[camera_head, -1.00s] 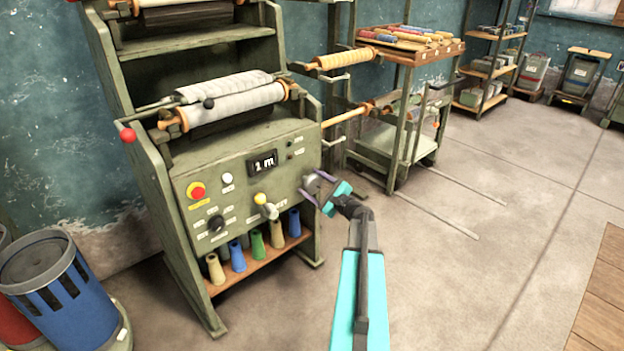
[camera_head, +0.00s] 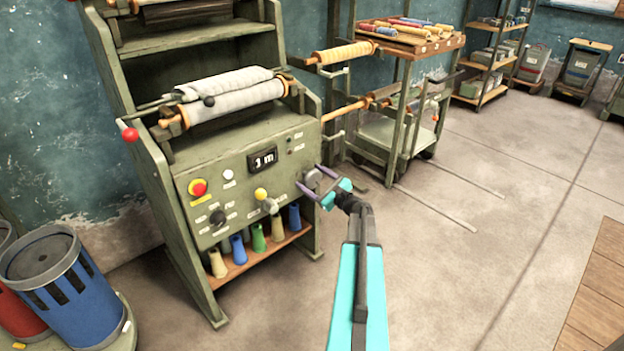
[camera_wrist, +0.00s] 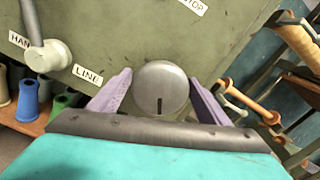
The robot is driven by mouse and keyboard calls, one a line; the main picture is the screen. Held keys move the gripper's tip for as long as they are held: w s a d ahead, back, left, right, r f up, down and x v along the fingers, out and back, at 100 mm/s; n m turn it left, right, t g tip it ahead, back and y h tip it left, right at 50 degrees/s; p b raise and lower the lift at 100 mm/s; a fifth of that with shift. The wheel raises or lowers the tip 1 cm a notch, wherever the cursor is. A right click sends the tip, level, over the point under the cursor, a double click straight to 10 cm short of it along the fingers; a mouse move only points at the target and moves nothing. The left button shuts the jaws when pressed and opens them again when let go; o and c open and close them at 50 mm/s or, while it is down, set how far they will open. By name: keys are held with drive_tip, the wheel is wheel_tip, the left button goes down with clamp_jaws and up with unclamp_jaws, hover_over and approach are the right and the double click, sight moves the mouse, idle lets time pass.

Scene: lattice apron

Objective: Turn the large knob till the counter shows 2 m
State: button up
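The large knob (camera_head: 313,180) is on the right side of the green machine's front panel. In the wrist view, the knob (camera_wrist: 162,88) is a round grey disc with a dark pointer mark toward the bottom of the picture. My gripper (camera_head: 310,178) has its purple fingers on either side of the knob. The counter (camera_head: 262,160) above and left of the knob reads 3 m.
Coloured cones (camera_head: 258,237) stand on the shelf below. A rack and trolley stand to the right; the floor in front is clear.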

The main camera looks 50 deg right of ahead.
drive_tip(key=shift+o, duration=0.9)
drive_tip(key=s+a, duration=0.1)
drive_tip(key=s, duration=1.2)
drive_tip(key=shift+s+p, duration=0.35)
drive_tip(key=shift+s, duration=0.05)
